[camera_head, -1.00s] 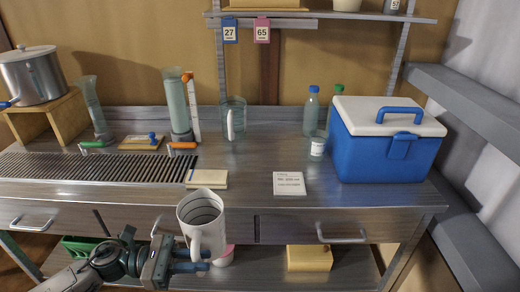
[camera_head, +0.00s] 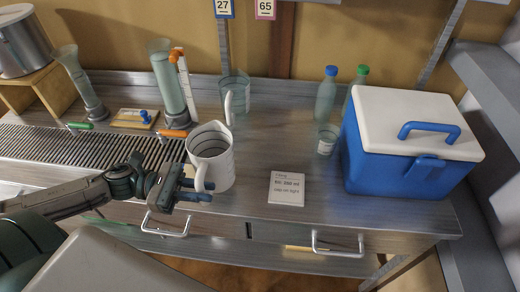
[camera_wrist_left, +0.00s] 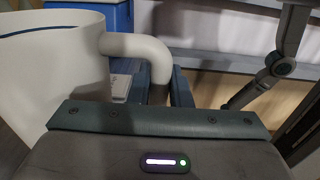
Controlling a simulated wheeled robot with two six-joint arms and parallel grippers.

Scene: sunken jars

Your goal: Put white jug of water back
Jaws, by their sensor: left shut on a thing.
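The white jug (camera_head: 212,155) is upright at the front of the bench, left of the printed card, and its open top shows grey rings inside. My left gripper (camera_head: 196,188) is shut on its handle at the front side of the jug. In the left wrist view the jug (camera_wrist_left: 50,75) fills the left side, and its handle (camera_wrist_left: 145,47) runs down between my left gripper's fingers (camera_wrist_left: 160,90). I cannot tell whether the jug's base touches the bench top. Water inside is not clearly seen. My right gripper is not in view.
A printed card (camera_head: 286,188) lies right of the jug. A clear jug (camera_head: 235,95), a small cup (camera_head: 326,140) and two bottles (camera_head: 326,92) stand behind. A blue cooler (camera_head: 405,150) stands right. Tall cylinders (camera_head: 172,85) stand by the slatted drain (camera_head: 90,150) at left.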

